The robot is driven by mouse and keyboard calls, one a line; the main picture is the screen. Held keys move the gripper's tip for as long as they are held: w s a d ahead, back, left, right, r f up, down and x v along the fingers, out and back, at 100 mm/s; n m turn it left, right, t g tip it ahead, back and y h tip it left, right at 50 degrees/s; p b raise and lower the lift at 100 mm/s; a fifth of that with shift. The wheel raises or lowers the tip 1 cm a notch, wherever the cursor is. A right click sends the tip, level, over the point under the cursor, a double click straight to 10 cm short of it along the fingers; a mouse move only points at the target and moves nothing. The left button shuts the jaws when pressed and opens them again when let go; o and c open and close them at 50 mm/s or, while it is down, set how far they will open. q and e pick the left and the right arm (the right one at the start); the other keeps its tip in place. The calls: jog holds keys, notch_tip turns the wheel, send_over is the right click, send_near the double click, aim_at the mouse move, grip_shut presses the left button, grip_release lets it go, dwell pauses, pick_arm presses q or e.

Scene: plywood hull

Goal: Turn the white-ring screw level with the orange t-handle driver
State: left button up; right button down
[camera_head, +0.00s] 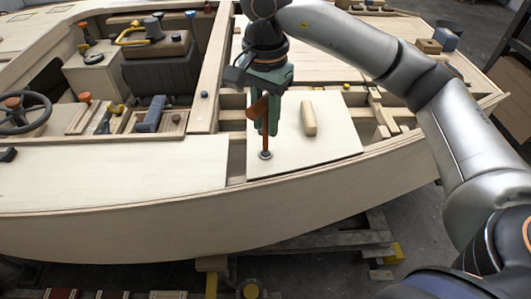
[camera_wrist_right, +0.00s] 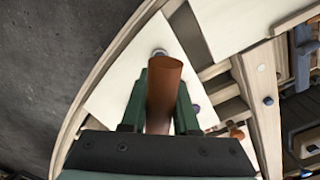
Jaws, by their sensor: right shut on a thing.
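My right gripper (camera_head: 266,122) has green fingers shut on the orange t-handle driver (camera_head: 265,142), which points down, roughly upright. The driver's lower end meets the screw with a pale ring (camera_head: 265,155) near the front-left corner of a pale hatch panel (camera_head: 335,141). The slot of the screw is hidden, so its angle cannot be told. In the right wrist view the driver's handle (camera_wrist_right: 163,88) lies between the green fingers (camera_wrist_right: 160,100), with the ring (camera_wrist_right: 158,51) just beyond it. My left gripper is not in view.
A wooden grip block (camera_head: 308,118) stands on the panel right of the driver. Open framed bays lie behind the panel. A dark steering wheel (camera_head: 22,112) and a dark seat box (camera_head: 160,68) are at left. The pale deck (camera_head: 110,172) left of the panel is clear.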

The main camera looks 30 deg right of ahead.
jog(key=n, duration=0.4)
jog(key=shift+b, duration=0.35)
jog(key=n, duration=0.4)
jog(key=shift+b, duration=0.3)
jog(key=shift+n, duration=1.2)
jog(key=n, duration=0.3)
jog(key=shift+f+b, duration=0.2)
jog(key=shift+b, duration=0.2)
